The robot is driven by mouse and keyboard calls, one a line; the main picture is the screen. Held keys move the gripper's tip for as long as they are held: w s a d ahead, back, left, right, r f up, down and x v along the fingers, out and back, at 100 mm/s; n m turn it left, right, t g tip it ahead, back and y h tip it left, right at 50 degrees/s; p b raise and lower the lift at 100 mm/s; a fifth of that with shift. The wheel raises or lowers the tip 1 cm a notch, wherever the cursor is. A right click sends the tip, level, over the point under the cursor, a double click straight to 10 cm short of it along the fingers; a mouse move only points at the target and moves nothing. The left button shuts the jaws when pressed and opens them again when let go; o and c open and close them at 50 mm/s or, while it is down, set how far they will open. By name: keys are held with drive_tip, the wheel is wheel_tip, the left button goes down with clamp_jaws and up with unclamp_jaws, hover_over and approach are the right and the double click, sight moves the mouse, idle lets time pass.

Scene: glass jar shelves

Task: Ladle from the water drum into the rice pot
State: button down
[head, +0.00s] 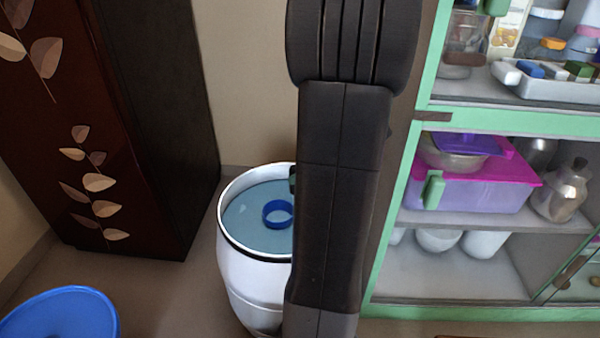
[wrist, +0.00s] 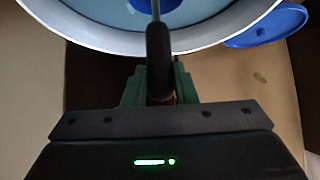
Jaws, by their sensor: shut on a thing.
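The white water drum (head: 250,280) stands on the floor left of my arm, holding blue-grey water. Its rim (wrist: 195,40) crosses the top of the wrist view. The ladle's blue cup (head: 277,213) shows at the water, inside the drum; I cannot tell how deep it sits. In the wrist view my gripper (wrist: 158,88) is shut on the ladle's dark handle (wrist: 158,50), with green fingers on both sides. The handle points toward the drum. My arm hides the drum's right side and most of the gripper in the head view. I cannot make out a rice pot.
A blue round lid or basin (head: 62,318) lies at the lower left; a blue lid-like thing (wrist: 268,24) shows beside the drum in the wrist view. A dark cabinet (head: 165,120) stands left. Green-framed shelves (head: 480,119) with jars and a purple box (head: 465,190) stand right.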

wheel_tip(320, 180, down, 5)
drive_tip(key=b, duration=0.4)
drive_tip(key=shift+r+b, duration=0.2)
drive_tip(key=shift+b, duration=0.1)
idle(1.0)
wheel_tip(320, 180, up, 18)
drive_tip(key=p, duration=0.9)
idle(1.0)
drive_tip(key=shift+s+f, duration=0.1)
idle(2.4)
